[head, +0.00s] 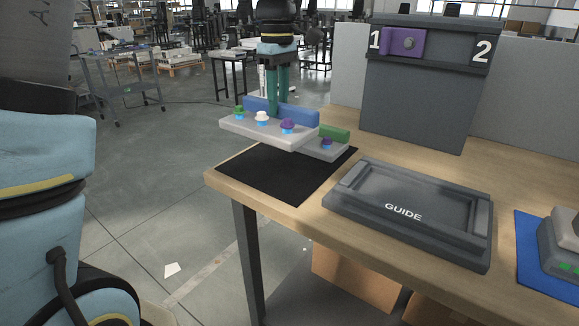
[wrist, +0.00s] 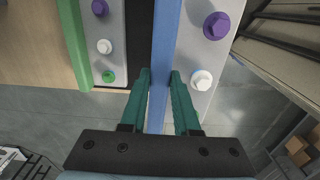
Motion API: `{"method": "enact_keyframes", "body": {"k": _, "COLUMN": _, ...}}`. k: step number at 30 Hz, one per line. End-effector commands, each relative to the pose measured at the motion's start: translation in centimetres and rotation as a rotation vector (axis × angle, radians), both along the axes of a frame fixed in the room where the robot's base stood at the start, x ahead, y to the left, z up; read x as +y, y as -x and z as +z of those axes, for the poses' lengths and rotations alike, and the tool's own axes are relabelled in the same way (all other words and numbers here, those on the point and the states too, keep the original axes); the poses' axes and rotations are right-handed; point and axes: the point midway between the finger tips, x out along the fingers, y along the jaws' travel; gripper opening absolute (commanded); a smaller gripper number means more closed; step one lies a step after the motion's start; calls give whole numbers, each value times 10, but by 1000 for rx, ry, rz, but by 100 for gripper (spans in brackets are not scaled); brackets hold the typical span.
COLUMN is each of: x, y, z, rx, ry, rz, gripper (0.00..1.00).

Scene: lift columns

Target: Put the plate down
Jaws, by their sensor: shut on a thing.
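My gripper (head: 278,112) is shut on the blue upright bar of a light grey plate (head: 243,127). In the wrist view, my green fingers (wrist: 159,80) pinch that blue bar (wrist: 166,40) from both sides. The held plate carries green, white and purple bolts and appears raised over the black mat (head: 265,180) at the table's left end. A second grey plate (head: 325,153) with a green bar (head: 334,133) is at the mat's back right, partly hidden by the held one. It also shows at the left of the wrist view (wrist: 115,60).
A dark tray marked GUIDE (head: 400,213) lies right of the mat. Behind it stands a grey panel (head: 415,105) marked 1 and 2, with a purple block (head: 403,43) by the 1. A blue mat (head: 535,255) with a grey device (head: 562,242) is far right. The mat's front part is bare.

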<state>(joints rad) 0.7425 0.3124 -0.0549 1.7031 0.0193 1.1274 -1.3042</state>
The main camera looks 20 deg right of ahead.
Motion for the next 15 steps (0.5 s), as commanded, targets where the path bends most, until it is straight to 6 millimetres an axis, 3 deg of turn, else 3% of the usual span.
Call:
{"method": "enact_keyframes", "body": {"k": 9, "x": -1, "y": 4, "z": -46, "rx": 4, "ry": -3, "rz": 7, "gripper": 0}}
{"method": "enact_keyframes", "body": {"k": 15, "x": -2, "y": 3, "z": -61, "rx": 1, "ry": 0, "rz": 6, "gripper": 0}}
